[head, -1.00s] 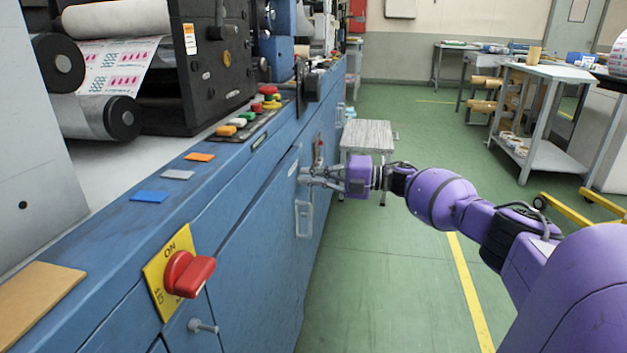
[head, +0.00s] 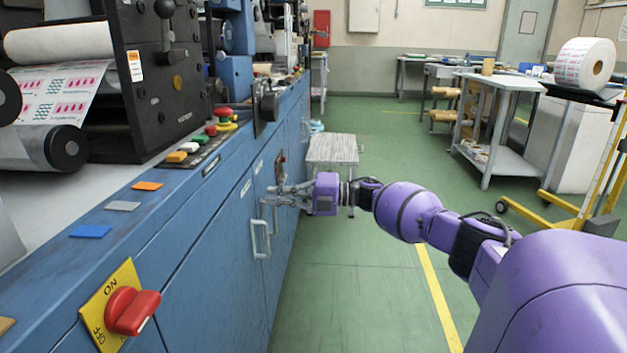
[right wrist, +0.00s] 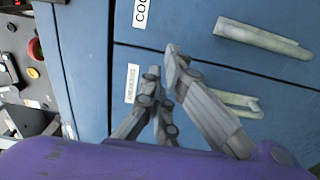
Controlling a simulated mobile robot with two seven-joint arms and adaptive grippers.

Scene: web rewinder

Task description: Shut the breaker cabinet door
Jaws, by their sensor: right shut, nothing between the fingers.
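The blue breaker cabinet door (head: 225,245) is in the front of the long blue machine, on the left of the head view. It looks about flush with the panels beside it; a small gap cannot be ruled out. A pale bar handle (head: 260,238) is on the blue front. My right gripper (head: 268,196) is shut and empty, just above this handle and close to the blue front. In the right wrist view its fingers (right wrist: 166,68) are beside a white label (right wrist: 132,83), too small to read; contact cannot be told. My left gripper is not in view.
A red rotary switch (head: 132,311) on a yellow plate sticks out at the near left. A grey step stool (head: 333,149) stands beyond my right gripper. A yellow roll stand (head: 560,212) is at the right. The green floor (head: 340,290) between is clear.

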